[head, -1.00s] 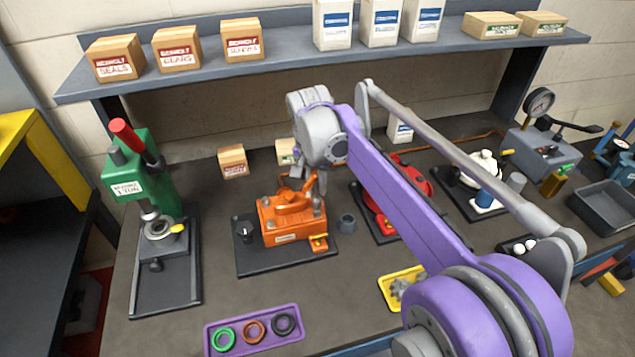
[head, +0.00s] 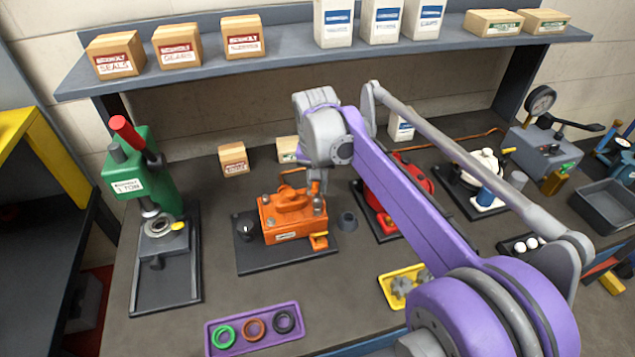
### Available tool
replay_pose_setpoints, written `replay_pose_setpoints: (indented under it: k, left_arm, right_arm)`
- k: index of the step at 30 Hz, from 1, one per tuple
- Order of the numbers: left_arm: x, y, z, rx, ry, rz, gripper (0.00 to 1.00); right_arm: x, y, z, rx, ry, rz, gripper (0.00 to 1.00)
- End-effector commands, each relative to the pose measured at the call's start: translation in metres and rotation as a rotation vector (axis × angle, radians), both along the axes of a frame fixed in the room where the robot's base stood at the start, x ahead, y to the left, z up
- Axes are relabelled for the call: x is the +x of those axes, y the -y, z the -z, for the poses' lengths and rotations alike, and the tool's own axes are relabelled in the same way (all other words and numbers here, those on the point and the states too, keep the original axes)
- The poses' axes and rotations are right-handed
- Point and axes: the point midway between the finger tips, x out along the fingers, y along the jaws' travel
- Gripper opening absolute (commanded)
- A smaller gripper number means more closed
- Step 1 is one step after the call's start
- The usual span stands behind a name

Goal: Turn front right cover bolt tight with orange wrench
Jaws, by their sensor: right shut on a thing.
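The orange motor (head: 290,222) stands on a dark base plate (head: 262,262), with a raised orange cover on top and grey bolts at its corners. The front right cover bolt (head: 319,208) shows as a small grey shape at the cover's right corner. My right gripper (head: 319,186) hangs over the right side of the motor, fingers pointing down. It is shut on the orange wrench (head: 315,188), of which only a short piece shows by the fingers. I cannot tell whether the wrench sits on the bolt. My left gripper is not in view.
A purple tray (head: 210,347) with rings lies in front, and a yellow tray (head: 384,283) with grey parts lies to the right. A green press (head: 150,190) stands left. Red and white motors stand farther right.

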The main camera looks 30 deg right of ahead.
Motion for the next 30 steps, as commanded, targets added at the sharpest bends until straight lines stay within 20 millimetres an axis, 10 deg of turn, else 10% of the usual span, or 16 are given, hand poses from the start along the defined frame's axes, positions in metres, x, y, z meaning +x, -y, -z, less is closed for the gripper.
replay_pose_setpoints:
  k: [30]
  left_arm:
    - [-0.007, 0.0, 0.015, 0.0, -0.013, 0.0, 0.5]
  right_arm:
    - [0.0, 0.0, 0.024, 0.001, -0.001, 0.091, 0.0]
